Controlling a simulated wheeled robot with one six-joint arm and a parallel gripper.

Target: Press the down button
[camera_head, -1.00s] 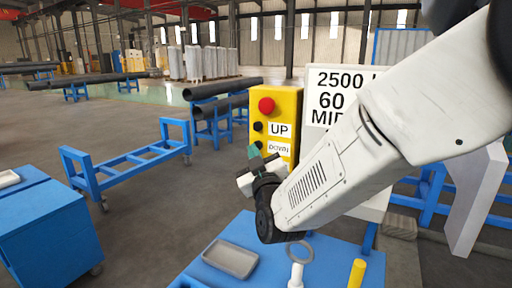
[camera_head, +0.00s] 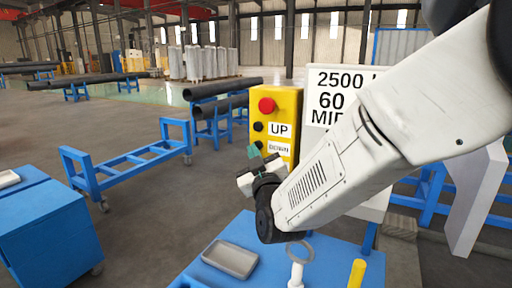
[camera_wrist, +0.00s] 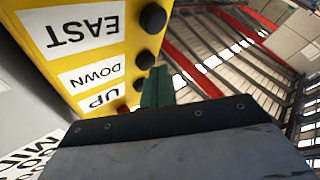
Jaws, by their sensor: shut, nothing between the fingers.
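The yellow control box (camera_head: 290,110) stands behind my gripper, with a red button (camera_head: 266,105) at the top and black buttons below it. The UP label (camera_head: 280,129) sits above the DOWN label (camera_head: 279,148). The down button (camera_head: 258,144) is left of its label, just above my fingertips in the head view. In the wrist view the box appears upside down, and the down button (camera_wrist: 145,60) shows beside the DOWN label (camera_wrist: 92,75). My gripper (camera_wrist: 158,72) is shut and empty, its green fingertips close to that button. I cannot tell whether they touch it.
The EAST button (camera_wrist: 152,18) is close to the down button. A white sign (camera_head: 335,98) stands right of the box, behind my arm. A blue table (camera_head: 335,262) below holds a grey tray (camera_head: 230,259), a ring (camera_head: 300,251) and a yellow cylinder (camera_head: 356,273).

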